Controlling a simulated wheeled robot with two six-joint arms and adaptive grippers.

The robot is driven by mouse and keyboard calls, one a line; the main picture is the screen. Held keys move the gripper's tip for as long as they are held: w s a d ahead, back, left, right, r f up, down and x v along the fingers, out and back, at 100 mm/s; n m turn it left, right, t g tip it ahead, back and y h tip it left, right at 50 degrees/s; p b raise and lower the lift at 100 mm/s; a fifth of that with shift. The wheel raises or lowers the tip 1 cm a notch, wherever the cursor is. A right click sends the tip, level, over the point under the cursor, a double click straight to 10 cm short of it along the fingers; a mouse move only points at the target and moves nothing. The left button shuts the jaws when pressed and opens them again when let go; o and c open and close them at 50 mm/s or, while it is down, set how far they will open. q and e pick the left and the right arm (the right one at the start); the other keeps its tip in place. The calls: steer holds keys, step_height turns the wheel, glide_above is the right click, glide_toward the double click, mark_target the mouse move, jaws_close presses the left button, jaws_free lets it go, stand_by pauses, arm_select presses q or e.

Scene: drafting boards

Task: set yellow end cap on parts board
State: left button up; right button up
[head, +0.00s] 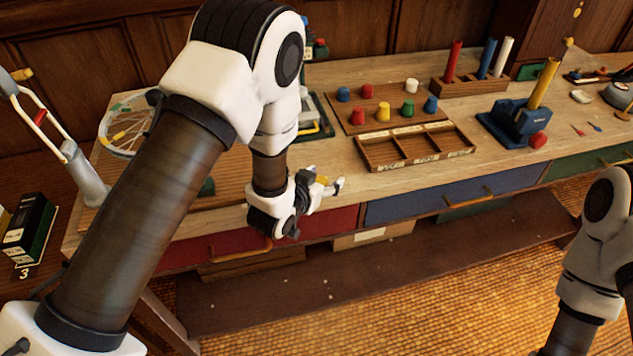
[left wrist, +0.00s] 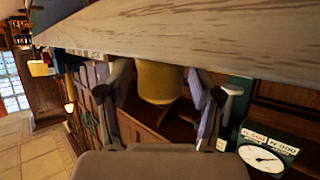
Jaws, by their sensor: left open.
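A yellow end cap (head: 383,112) stands upright on the brown parts board (head: 388,97), among several red, blue, green and white caps. My left gripper (head: 330,184) is open over the bench's front edge, to the left of the labelled tray and apart from the board. A small yellow patch shows at its fingers in the head view. In the left wrist view a yellow shape shows between the spread fingers (left wrist: 165,105); I cannot tell whether it is a cap there or something behind. My right arm is at the lower right, its gripper out of view.
A three-part labelled tray (head: 415,148) lies in front of the board. A blue vise (head: 512,122) holding a yellow tube (head: 545,82) stands right of it. A rack (head: 470,87) with red, blue and white tubes is behind. Bare bench top lies left of the tray.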

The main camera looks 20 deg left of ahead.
arm_select(q)
steer(key=p+v, duration=0.2)
steer(key=v, duration=1)
steer(key=s+a+f+n+g+y, duration=0.1)
steer(key=s+a+f+g, duration=0.1)
steer(key=s+f+g, duration=0.2)
steer(key=s+a+f+n+g+y, duration=0.1)
steer(key=s+f+g, duration=0.3)
steer(key=s+f, duration=0.6)
step_height(320, 180, down, 5)
steer(key=shift+a+r+g+b, duration=0.1)
steer(key=shift+a+g+b, duration=0.25)
steer(key=shift+a, duration=0.2)
steer(key=shift+o, duration=0.7)
steer(key=s+a+f+g, duration=0.1)
steer(key=s+f+g, duration=0.3)
steer(key=s, duration=0.6)
steer(key=shift+s+a+f+n+g, duration=0.15)
steer(key=shift+a+f+n+g, duration=0.05)
steer(key=shift+f+n+g, duration=0.25)
